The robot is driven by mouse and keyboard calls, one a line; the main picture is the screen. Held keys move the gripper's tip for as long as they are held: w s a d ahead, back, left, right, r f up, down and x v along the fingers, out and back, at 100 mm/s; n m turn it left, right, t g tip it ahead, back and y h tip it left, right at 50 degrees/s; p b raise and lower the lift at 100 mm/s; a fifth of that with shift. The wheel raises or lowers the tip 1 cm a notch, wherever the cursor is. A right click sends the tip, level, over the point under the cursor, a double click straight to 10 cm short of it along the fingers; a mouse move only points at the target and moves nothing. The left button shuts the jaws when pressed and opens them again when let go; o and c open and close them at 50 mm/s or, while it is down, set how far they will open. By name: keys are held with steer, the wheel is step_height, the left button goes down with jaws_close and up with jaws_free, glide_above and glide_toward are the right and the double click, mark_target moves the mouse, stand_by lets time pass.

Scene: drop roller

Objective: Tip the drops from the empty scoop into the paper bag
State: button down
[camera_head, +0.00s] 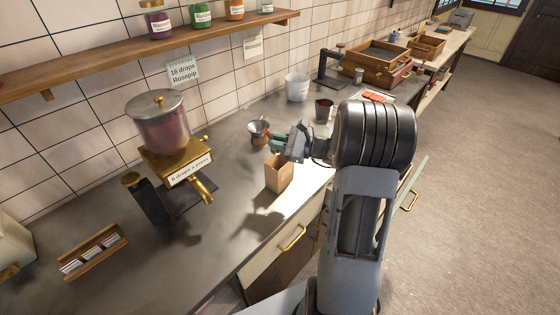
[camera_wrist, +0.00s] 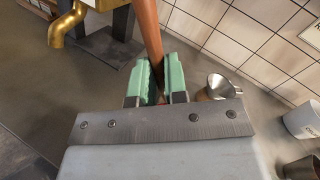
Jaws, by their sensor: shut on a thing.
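My gripper (camera_head: 277,143) is shut on the brown handle of the scoop (camera_wrist: 148,30), which stands between its green fingers in the wrist view (camera_wrist: 162,82). The handle runs up out of the top of that view, so the scoop's bowl and anything in it are not visible. The brown paper bag (camera_head: 278,177) stands upright and open on the counter in the head view, just below my gripper. The bag does not show in the wrist view.
A brass-fitted dispenser (camera_head: 163,130) with reddish contents stands at left; its brass spout also shows in the wrist view (camera_wrist: 66,25). A white cup (camera_head: 297,87) and dark cup (camera_head: 324,109) stand farther back.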

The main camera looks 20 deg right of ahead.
steer(key=shift+s+d+f+n+t+y+b, duration=0.15)
steer(key=shift+s+d+t+y+b, duration=0.3)
steer(key=shift+b, duration=0.7)
steer(key=shift+s+d+f+n+t+y+b, duration=0.15)
steer(key=shift+s+t+y+b, duration=0.3)
steer(key=shift+b, duration=0.7)
stand_by(0.6)
steer(key=shift+s+d+f+t+y+b, duration=0.2)
steer(key=shift+s+d+t+y+b, duration=0.35)
steer(key=shift+b, duration=0.85)
stand_by(0.7)
